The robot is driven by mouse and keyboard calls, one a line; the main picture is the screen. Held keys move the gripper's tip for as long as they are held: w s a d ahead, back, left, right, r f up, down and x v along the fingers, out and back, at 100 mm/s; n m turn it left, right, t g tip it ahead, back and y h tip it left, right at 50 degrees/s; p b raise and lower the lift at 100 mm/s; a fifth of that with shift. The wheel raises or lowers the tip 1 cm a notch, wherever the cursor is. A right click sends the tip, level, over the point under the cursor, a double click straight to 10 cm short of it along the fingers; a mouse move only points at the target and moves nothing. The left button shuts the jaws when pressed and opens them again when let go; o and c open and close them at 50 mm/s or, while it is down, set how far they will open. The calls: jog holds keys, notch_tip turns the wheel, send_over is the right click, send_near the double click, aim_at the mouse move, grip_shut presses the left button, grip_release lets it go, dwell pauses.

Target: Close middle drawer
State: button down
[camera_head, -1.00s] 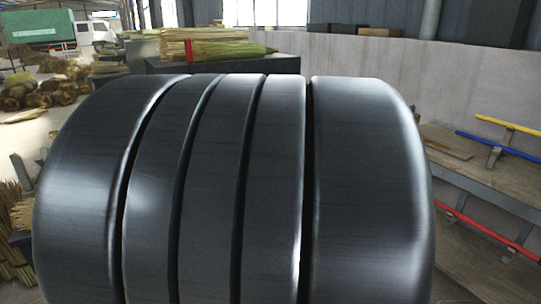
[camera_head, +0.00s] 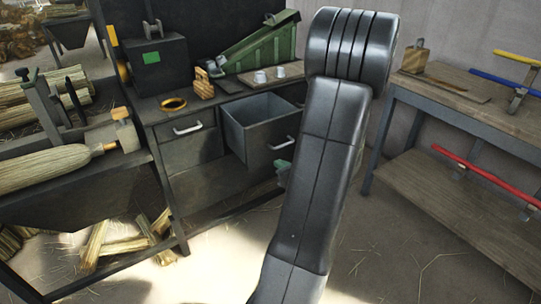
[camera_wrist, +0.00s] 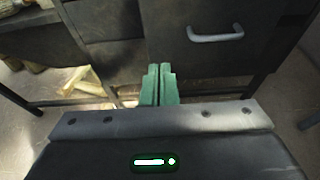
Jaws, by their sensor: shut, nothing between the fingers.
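The dark metal workbench (camera_head: 205,182) has an open drawer (camera_head: 235,128), pulled well out; it looks like the middle one. Its inside looks empty. The drawer's front shows a pale bar handle (camera_head: 281,143), and a handle at upper right in the wrist view (camera_wrist: 215,36) appears to be the same one. My gripper (camera_head: 283,172) shows as green fingertips below and close to the drawer front. In the wrist view my gripper (camera_wrist: 158,85) is shut and empty, left of and below the handle. My arm hides the bench's right part.
A shut drawer (camera_head: 190,140) is left of the open one. On the bench top are a green sloped box (camera_head: 262,48), a dark box (camera_head: 150,65) and small cups. A shelf table (camera_head: 470,97) stands right. A broom bench (camera_head: 80,180) stands left.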

jog(key=b, duration=0.1)
send_near(254, 149)
jog(key=x, duration=0.5)
jog(key=shift+a+f, duration=0.1)
jog(key=shift+f, duration=0.1)
jog(key=shift+w+a, duration=0.35)
jog(key=shift+w, duration=0.2)
jog(key=w+a, duration=0.4)
jog(key=w, duration=0.1)
jog(key=w+a, duration=0.4)
jog(key=w, duration=0.1)
jog(key=w+a, duration=0.3)
jog(key=w, duration=0.3)
jog(key=shift+w+a+p, duration=0.1)
jog(key=shift+a+p, duration=0.25)
jog(key=shift+a, duration=0.05)
jog(key=shift+w+a+r, duration=0.15)
jog(key=shift+w+r, duration=0.05)
jog(key=shift+w, duration=0.05)
jog(key=shift+r, duration=0.1)
